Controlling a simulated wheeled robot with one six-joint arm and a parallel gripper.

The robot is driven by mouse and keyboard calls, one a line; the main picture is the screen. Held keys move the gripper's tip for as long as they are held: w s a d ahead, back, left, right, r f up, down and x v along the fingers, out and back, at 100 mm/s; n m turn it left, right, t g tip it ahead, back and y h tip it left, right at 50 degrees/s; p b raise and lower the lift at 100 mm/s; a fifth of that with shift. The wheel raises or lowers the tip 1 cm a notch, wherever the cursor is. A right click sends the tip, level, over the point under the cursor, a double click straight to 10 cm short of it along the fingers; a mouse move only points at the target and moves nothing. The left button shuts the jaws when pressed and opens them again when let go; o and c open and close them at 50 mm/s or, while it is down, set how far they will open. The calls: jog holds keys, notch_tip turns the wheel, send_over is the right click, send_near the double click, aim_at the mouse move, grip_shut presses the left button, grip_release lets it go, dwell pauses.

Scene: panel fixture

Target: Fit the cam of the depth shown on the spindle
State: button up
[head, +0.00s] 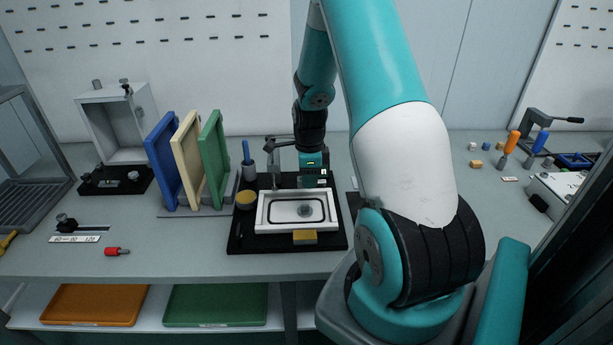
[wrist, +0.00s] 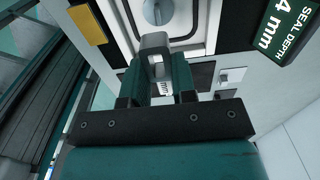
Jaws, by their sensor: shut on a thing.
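My gripper (head: 320,182) is over the back edge of the white framed panel (head: 264,222) on its black base. In the wrist view its two teal fingers (wrist: 158,72) are shut on a grey piece with a rounded, looped end (wrist: 153,42), which looks like a cam. The fingers hide its lower part. A round grey slotted spindle (wrist: 157,12) sits in the panel ahead of the piece, apart from it in the picture; it also shows mid-panel in the head view (head: 305,210). A green sign (wrist: 288,28) reads "SEAL DEPTH 4 mm".
A yellow block (head: 304,237) sits at the panel's front edge. A grey post with a dark lever (head: 273,165) stands close left of my gripper. Blue, cream and green boards (head: 214,160) stand further left. Small pale pieces (wrist: 232,75) lie right of my fingers.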

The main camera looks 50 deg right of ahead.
jog(key=shift+f, duration=0.1)
jog(key=shift+f+b, duration=1.9)
jog(key=shift+f, duration=0.9)
jog(key=shift+f+b, duration=0.7)
jog(key=shift+f, duration=0.9)
jog(key=o, duration=1)
jog(key=shift+r, duration=0.1)
notch_tip(320, 180, up, 17)
jog(key=shift+r, duration=0.2)
